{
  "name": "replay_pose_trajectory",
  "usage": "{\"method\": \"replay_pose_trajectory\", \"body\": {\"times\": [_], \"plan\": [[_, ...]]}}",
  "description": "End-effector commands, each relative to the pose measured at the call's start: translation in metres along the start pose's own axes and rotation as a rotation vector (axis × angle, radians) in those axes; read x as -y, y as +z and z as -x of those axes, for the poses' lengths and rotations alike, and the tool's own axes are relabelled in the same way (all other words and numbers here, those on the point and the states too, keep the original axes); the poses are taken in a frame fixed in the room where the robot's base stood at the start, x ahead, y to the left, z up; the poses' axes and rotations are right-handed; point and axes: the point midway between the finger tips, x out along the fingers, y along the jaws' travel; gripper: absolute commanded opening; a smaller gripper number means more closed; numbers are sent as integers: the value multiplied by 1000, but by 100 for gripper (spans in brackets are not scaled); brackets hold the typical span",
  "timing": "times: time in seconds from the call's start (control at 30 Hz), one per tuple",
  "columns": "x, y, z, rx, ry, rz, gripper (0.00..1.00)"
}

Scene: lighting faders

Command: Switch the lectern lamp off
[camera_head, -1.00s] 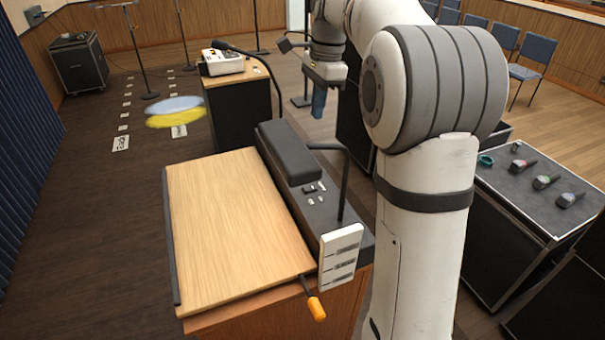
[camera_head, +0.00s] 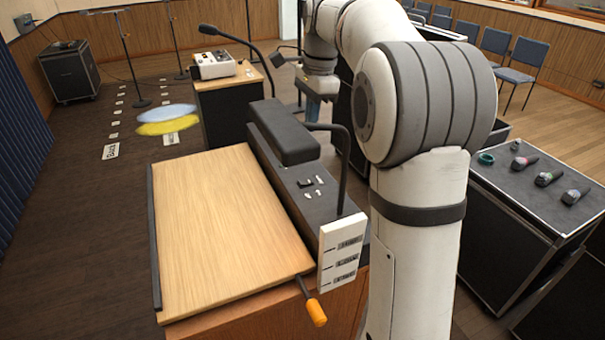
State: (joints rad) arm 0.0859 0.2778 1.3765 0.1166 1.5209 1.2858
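The wooden lectern (camera_head: 225,220) stands front centre with a bare sloping top. A long dark padded head (camera_head: 285,132), which looks like the lamp, sits above its dark right-hand strip (camera_head: 310,207). A bent dark stem (camera_head: 342,165) rises beside it. I cannot tell if the lamp is lit. Several small white controls (camera_head: 312,183) lie on the strip, too small to read. My gripper (camera_head: 314,103) hangs beyond the lectern head, pointing down, with bluish ends. It appears apart from the controls. Its fingers are too small and partly hidden to tell open from shut.
A white labelled panel (camera_head: 342,252) and an orange-handled lever (camera_head: 316,312) are at the lectern's near right corner. A gooseneck microphone (camera_head: 208,30) and a white device (camera_head: 214,64) stand behind. A case with microphones (camera_head: 530,175) is at right. The floor at left is open.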

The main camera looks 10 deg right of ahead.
Motion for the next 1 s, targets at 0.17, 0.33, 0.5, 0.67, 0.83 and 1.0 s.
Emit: {"method": "replay_pose_trajectory", "body": {"times": [0.17, 0.33, 0.5, 0.67, 0.83, 1.0], "plan": [[0, 0, -3, 0, 1, 1, 0], [0, 1, -22, 1, 3, 1, 0], [-1, 1, -58, 1, 5, 1, 0], [0, 1, -91, 1, 4, 2, 0], [0, 2, -120, 1, 3, 2, 0], [0, 2, -136, 0, 1, 2, 0]]}}
